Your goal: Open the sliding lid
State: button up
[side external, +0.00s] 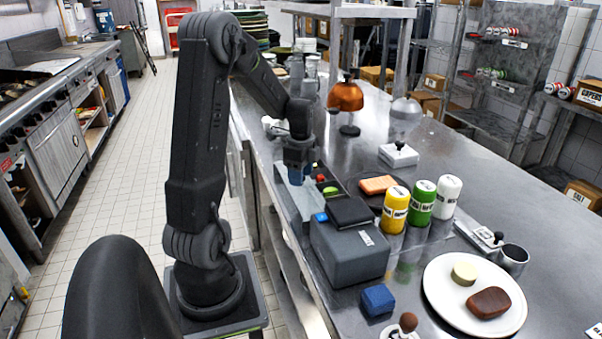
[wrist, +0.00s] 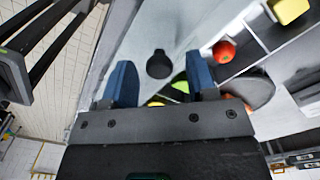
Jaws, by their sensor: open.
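The sliding lid (wrist: 150,32) is a flat pale-grey panel with a round black knob (wrist: 159,65). In the side view the lid (side external: 302,200) lies below my gripper, at the left edge of the steel counter. My gripper (side external: 301,176) points down over it. In the wrist view my gripper (wrist: 161,70) has its two blue fingers apart, with the knob seen between and beyond them. I cannot tell the height of the fingertips over the lid. Nothing is held. Compartments beside the lid show a red round item (wrist: 224,51) and a yellow one (wrist: 289,10).
A grey box with a black top (side external: 350,212) stands close in front of the lid. Yellow (side external: 395,209), green (side external: 421,200) and white (side external: 447,196) bottles stand to the right. A white plate (side external: 440,312) and a blue block (side external: 378,299) are nearer the camera.

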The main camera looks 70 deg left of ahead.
notch_tip(320, 180, up, 14)
dwell(0.6)
jog(key=shift+f, duration=0.1)
jog(key=d+r+n+t+y, duration=0.1)
jog(key=d+r+n+t, duration=0.2)
jog(key=d, duration=1.5)
jog(key=s+d+f+n+t, duration=0.1)
jog(key=s+d+n, duration=0.2)
jog(key=d, duration=0.3)
jog(key=s+d+f+n+t+h, duration=0.1)
jog(key=s+d+f+n, duration=0.1)
jog(key=d, duration=0.4)
jog(key=shift+s+d+n+t, duration=0.3)
jog(key=shift+s+n, duration=0.2)
jog(key=shift+s, duration=0.15)
